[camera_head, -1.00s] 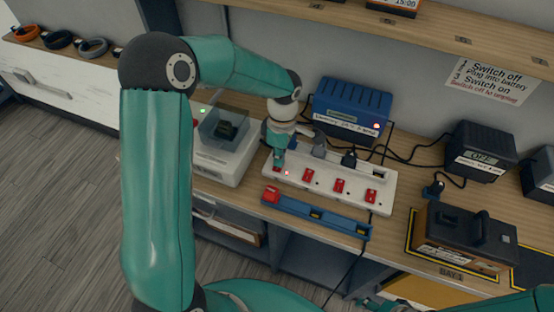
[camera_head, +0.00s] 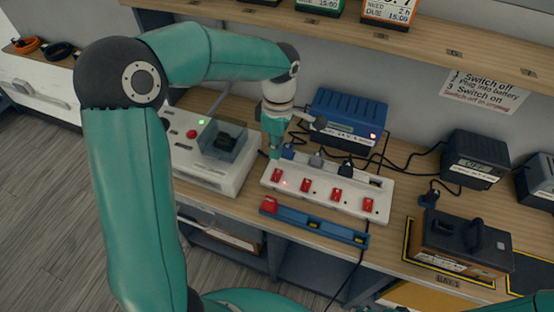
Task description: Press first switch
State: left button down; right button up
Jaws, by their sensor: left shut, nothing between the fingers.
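The white power strip (camera_head: 325,208) lies on the wooden bench with a row of several red switches along its front. The first switch (camera_head: 277,174) is the leftmost one, with a small lit red dot beside it. A blue plug (camera_head: 288,151), a grey plug and a black plug sit along its back row; the rightmost socket (camera_head: 375,182) looks empty. My left gripper (camera_head: 275,152) is shut and empty, pointing down just behind the first switch, apart from it in the picture; its exact height is hard to tell. My right gripper is not in view.
A blue charger (camera_head: 348,118) with a red light stands behind the strip. A grey device (camera_head: 200,160) with a clear box is at its left. A blue rail (camera_head: 312,224) lies in front. A battery (camera_head: 462,245) and a dark charger (camera_head: 477,158) stand at right, with black cables between.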

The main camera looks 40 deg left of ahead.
pick_arm(q)
jog(key=r, duration=0.4)
jog(key=shift+s+d+r, duration=0.1)
jog(key=shift+s, duration=0.1)
dwell(0.3)
